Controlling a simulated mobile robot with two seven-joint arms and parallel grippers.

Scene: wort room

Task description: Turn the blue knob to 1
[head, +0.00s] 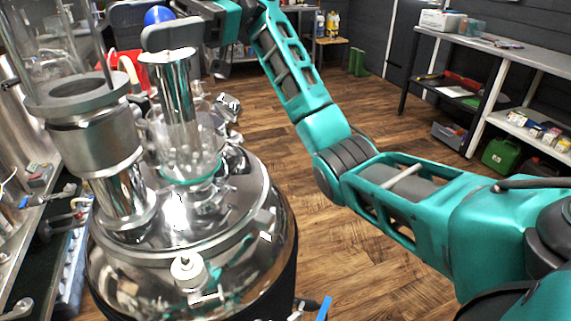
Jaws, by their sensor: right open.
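A round blue thing (158,15) shows at the top left, just behind the grey cap of a shiny metal column. It may be the blue knob, but no scale or number on it can be read. My right arm comes in from the right and reaches up across the view. My right gripper (207,42) is at the top, open, a little to the right of the blue thing and apart from it in the picture. Its jaws are partly cut off or hidden. My left gripper is not in view.
A large shiny steel vessel (185,235) with a glass section and fittings fills the lower left. A blue-handled valve (324,308) is at its lower right. A grey shelf bench (500,50) stands at the right. The wooden floor (330,270) between is clear.

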